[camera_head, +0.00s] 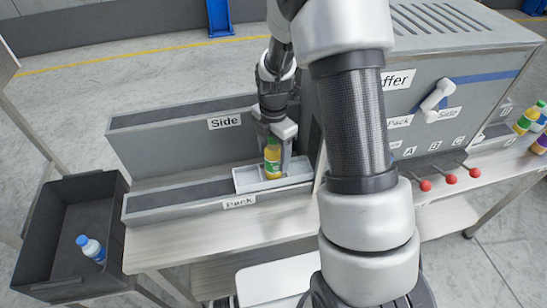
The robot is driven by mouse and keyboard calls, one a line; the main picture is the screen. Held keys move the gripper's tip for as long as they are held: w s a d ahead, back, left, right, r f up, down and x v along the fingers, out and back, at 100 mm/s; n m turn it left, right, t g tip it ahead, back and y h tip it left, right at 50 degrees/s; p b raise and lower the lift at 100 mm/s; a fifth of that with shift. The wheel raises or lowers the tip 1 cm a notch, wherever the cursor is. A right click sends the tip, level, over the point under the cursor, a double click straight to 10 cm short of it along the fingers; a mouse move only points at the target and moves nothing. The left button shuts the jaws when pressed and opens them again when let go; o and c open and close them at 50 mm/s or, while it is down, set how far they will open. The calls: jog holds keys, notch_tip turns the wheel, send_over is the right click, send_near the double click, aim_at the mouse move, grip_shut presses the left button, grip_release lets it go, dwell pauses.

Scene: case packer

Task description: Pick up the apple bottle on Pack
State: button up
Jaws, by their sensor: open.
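The apple bottle (271,165), with a yellow-green body, stands upright in a small light tray (249,184) on the Pack lane (170,209). My gripper (273,150) is open, pointing down over the bottle. Its fingers reach down beside the upper part of the bottle and partly hide it. I cannot tell from this view whether either finger touches the bottle.
The Side lane wall (180,124) stands behind the Pack lane. A dark crate (50,240) at left holds a blue-capped bottle (90,248). The grey buffer machine (460,70) with several red-knobbed levers (450,179) is at right. More bottles (530,118) stand at the far right.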

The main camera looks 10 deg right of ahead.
jog(key=shift+f, duration=0.95)
jog(key=shift+c, duration=0.5)
jog(key=c, duration=1.3)
